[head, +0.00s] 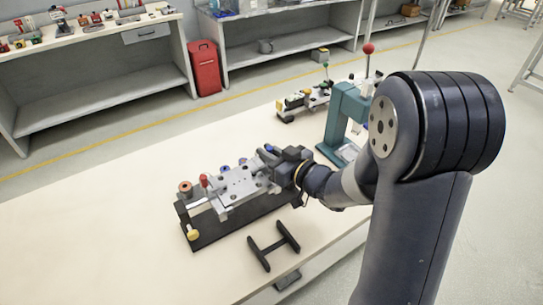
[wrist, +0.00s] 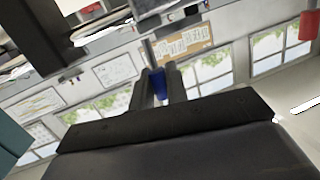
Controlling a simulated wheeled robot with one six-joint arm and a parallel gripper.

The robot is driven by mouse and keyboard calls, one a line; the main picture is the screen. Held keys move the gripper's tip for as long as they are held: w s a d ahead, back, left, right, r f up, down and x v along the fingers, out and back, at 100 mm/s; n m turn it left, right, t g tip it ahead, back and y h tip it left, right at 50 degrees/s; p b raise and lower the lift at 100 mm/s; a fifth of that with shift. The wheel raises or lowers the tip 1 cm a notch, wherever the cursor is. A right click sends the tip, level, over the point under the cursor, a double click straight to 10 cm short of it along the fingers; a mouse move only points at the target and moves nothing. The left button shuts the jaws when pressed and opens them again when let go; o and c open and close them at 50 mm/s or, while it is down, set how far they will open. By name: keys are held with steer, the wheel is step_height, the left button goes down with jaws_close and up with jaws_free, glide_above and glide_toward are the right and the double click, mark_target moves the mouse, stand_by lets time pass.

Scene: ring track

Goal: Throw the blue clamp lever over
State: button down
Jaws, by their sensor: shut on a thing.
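The clamp fixture (head: 240,187) stands on the bench, a grey metal plate on a dark base. My gripper (head: 272,157) is at its right rear end. In the wrist view, the two fingers of my gripper (wrist: 164,93) are shut on the blue clamp lever (wrist: 157,84), whose blue handle shows between them with a thin grey rod above it. In the head view, the lever is mostly hidden by the gripper; only a bit of blue shows there. The fixture also carries a red-knobbed lever (head: 204,181) and a yellow knob (head: 193,232) at its left end.
A black H-shaped stand (head: 273,245) lies in front of the fixture. A teal press (head: 345,112) with a red knob and another small fixture (head: 305,97) stand behind. The bench top (head: 100,235) is clear at the left. A red bin (head: 205,68) stands beyond.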

steer(key=shift+s+a+n, duration=0.1)
steer(key=shift+n, duration=0.2)
stand_by(0.4)
steer(key=c, duration=1.4)
jaws_free()
steer(key=v, duration=1)
steer(key=shift+s+r+b, duration=0.2)
steer(key=shift+s+b, duration=0.15)
steer(key=x, duration=1)
steer(key=shift+w+f, duration=0.2)
steer(key=shift+w, duration=0.15)
